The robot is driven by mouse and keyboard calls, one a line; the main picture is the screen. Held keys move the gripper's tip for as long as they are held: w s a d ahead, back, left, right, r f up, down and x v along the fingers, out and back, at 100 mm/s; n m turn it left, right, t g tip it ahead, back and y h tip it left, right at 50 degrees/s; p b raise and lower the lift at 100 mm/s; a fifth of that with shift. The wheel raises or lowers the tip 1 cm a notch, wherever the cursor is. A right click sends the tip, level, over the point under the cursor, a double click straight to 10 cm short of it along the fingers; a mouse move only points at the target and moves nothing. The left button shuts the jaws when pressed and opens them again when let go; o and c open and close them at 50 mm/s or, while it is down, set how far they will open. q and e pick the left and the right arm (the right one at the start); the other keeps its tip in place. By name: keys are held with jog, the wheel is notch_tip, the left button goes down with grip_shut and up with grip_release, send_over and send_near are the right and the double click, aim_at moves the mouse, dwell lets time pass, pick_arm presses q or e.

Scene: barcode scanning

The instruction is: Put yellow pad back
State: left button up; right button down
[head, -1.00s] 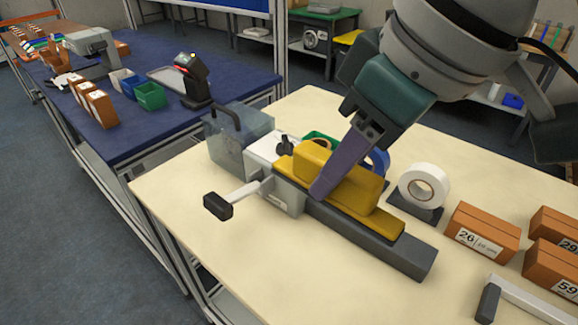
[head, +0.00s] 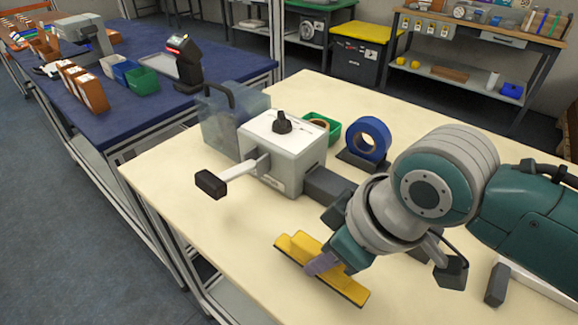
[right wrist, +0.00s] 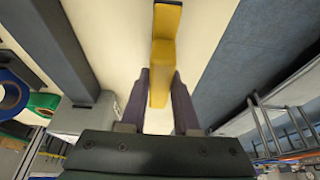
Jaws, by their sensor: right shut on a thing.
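The yellow pad (head: 292,247) is a long yellow bar with a flat base, in front of the grey-white machine (head: 283,150) on the cream table. My right gripper (head: 318,266) is shut on the pad. In the right wrist view the pad (right wrist: 164,50) stands between the two purple fingers of the gripper (right wrist: 160,95). Whether the pad touches the table is hard to tell. The machine's dark rail (head: 328,187) runs right and goes behind my right arm; it also shows in the right wrist view (right wrist: 50,45). My left gripper is not in view.
The machine's black-ended lever (head: 211,184) sticks out left. The cream table's (head: 190,240) front left is clear. A blue table (head: 130,130) stands at the left.

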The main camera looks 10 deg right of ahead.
notch_tip(320, 180, down, 3)
jog(key=shift+r, duration=0.2)
jog(key=shift+b, duration=0.3)
jog(key=shift+f, duration=0.2)
jog(key=c, duration=0.6)
grip_release()
jog(key=shift+c, duration=0.2)
jog(key=shift+r, duration=0.1)
